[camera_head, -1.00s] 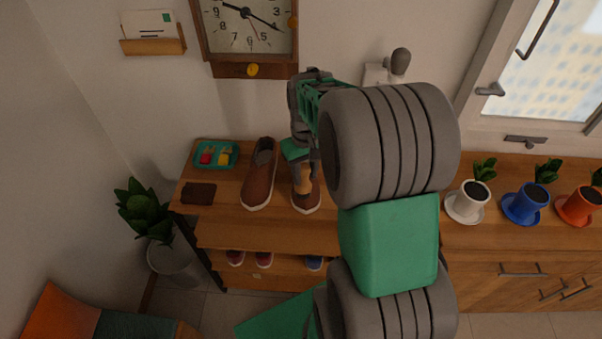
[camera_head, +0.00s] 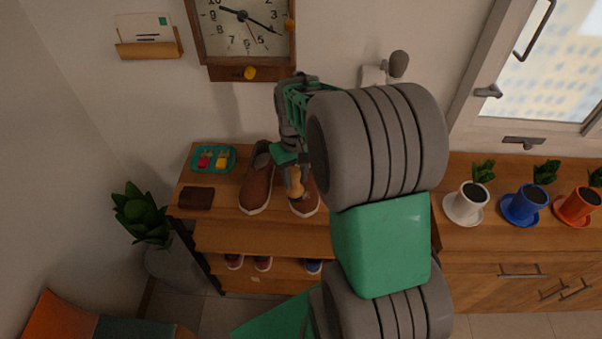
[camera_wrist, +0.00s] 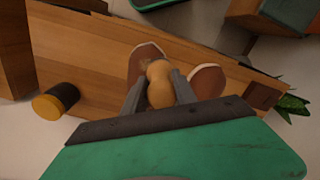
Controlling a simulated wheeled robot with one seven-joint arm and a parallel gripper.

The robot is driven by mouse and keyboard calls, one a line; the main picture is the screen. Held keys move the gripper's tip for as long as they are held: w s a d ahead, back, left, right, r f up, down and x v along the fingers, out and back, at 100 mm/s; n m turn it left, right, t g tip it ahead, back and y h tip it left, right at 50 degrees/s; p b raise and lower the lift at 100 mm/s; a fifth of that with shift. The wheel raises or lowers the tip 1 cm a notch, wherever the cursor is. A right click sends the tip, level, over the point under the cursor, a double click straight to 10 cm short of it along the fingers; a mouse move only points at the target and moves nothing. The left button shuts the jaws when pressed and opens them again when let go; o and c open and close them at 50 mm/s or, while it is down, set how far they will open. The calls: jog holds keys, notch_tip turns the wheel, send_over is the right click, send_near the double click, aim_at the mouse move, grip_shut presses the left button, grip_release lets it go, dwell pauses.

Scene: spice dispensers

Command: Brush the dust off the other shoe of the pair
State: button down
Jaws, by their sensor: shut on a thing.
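A pair of brown shoes with pale soles stands on the wooden shelf top (camera_head: 265,237). The left shoe (camera_head: 256,191) also shows in the wrist view (camera_wrist: 208,82). The right shoe (camera_head: 306,204) is partly hidden by my arm and also shows in the wrist view (camera_wrist: 146,52). My gripper (camera_head: 292,170) is shut on the tan wooden handle of a brush (camera_wrist: 159,86). The brush is over the inner side of the right shoe, near the gap between the shoes. Its bristles are hidden, so I cannot tell whether it touches a shoe.
A teal tray (camera_head: 228,168) with small coloured items and a dark brown wallet (camera_head: 196,197) lie left of the shoes. A clock (camera_head: 243,35) hangs above. Potted plants, including a white pot (camera_head: 470,203), stand to the right. The shelf's front strip is clear.

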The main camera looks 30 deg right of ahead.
aim_at(293, 173)
jog(key=shift+w+a, duration=0.2)
jog(key=shift+a, duration=0.15)
notch_tip(293, 173, up, 4)
jog(key=shift+s+f+p, duration=0.1)
jog(key=shift+f+p, duration=0.05)
jog(key=shift+p, duration=0.95)
jog(key=shift+r+p, duration=0.5)
jog(key=shift+r, duration=0.25)
jog(key=shift+r+p, duration=1.1)
jog(key=shift+r, duration=0.45)
